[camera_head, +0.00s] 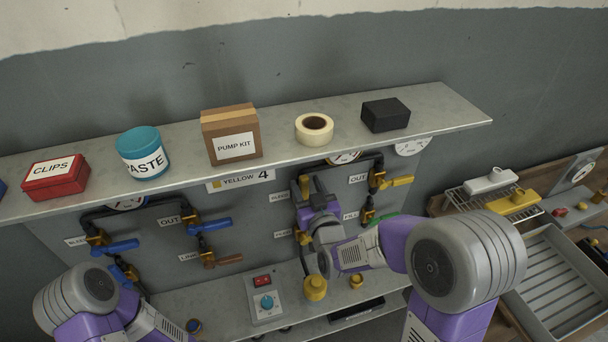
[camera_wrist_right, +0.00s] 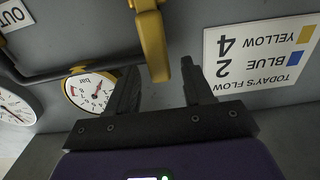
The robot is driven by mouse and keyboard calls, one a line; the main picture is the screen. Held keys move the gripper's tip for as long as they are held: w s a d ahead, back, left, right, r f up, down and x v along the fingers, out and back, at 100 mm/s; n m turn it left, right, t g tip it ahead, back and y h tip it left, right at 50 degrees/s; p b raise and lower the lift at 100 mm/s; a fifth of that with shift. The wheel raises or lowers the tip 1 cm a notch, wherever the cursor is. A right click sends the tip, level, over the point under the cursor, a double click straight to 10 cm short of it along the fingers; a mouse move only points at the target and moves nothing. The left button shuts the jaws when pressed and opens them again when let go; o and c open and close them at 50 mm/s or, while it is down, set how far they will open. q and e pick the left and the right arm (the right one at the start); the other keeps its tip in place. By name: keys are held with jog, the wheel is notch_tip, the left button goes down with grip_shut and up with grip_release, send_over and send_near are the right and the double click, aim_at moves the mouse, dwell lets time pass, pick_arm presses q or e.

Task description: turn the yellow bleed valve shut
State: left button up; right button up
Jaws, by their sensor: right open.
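The yellow bleed valve is mostly hidden behind my right gripper (camera_head: 307,190) in the head view; only a bit of its brass body (camera_head: 304,182) shows under the shelf. In the right wrist view a yellow valve handle (camera_wrist_right: 154,42) comes down from the top edge, with its end between the two fingers of my right gripper (camera_wrist_right: 161,72). The fingers stand apart, with a gap visible on each side of the handle. My left arm shows at the lower left of the head view, but its gripper is not in view.
A grey shelf (camera_head: 440,108) with boxes, a tub and tape overhangs the valves. A yellow OUT handle (camera_head: 397,181) and a green handle (camera_head: 392,220) are to the right; blue handles (camera_head: 121,246) are at left. A gauge (camera_wrist_right: 92,92) and flow sign (camera_wrist_right: 262,58) flank the gripper.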

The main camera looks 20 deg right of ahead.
jog(key=shift+w, duration=1.35)
jog(key=shift+c, duration=0.5)
grip_shut()
